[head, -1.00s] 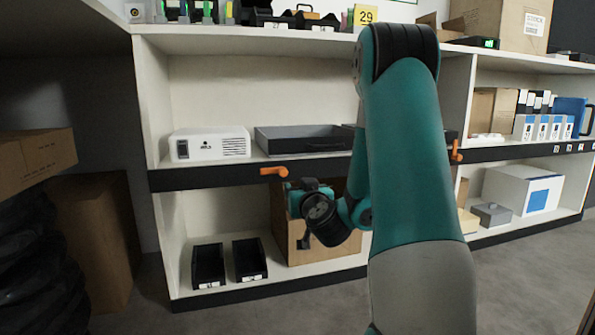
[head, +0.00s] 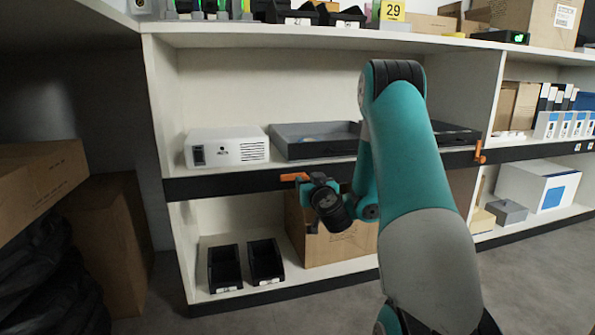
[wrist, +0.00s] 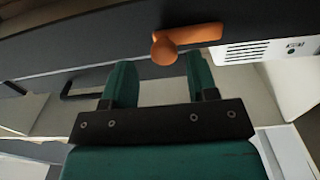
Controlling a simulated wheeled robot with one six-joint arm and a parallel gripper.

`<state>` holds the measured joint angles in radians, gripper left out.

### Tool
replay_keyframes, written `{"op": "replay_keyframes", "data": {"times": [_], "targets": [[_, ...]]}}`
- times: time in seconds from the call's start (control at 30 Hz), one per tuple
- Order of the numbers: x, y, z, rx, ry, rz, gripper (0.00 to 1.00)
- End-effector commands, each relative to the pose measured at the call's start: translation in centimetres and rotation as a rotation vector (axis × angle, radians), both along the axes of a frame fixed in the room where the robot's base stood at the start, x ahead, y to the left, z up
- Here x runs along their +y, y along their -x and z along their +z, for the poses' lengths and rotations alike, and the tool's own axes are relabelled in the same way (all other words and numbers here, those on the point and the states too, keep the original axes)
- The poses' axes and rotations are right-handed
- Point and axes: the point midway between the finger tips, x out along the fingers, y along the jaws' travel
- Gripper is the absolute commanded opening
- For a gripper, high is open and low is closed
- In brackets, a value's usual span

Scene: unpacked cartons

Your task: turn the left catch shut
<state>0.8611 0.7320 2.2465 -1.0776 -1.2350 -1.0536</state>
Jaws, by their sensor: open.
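The left catch (head: 294,177) is a small orange lever on the dark front rail of the middle shelf, lying roughly level. In the wrist view the orange catch (wrist: 190,37) is just beyond my fingertips, its round knob in line with the gap between them. My gripper (wrist: 160,62) is open, with teal fingers on either side of that gap and nothing held. I cannot tell whether the fingers touch the catch. In the head view my gripper (head: 310,185) is at the catch's right end, its fingers mostly hidden. The right catch (head: 479,153) is orange, pointing mostly up and down.
On the shelf behind the rail (head: 235,187) are a white projector (head: 228,150) and a grey tray (head: 290,152). Below are two black bins (head: 224,270) and a carton (head: 325,245) behind my arm. Cartons (head: 110,240) stand at the left. Floor at front is clear.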

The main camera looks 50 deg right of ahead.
Motion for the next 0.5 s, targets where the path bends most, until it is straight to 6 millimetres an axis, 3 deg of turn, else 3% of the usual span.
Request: {"op": "replay_keyframes", "data": {"times": [0.47,0.5], "targets": [[0.4,-1.4,0.0,-0.001,0.001,0.021,0.53],[0.4,-1.4,0.0,-0.001,0.001,0.021,0.46]]}}
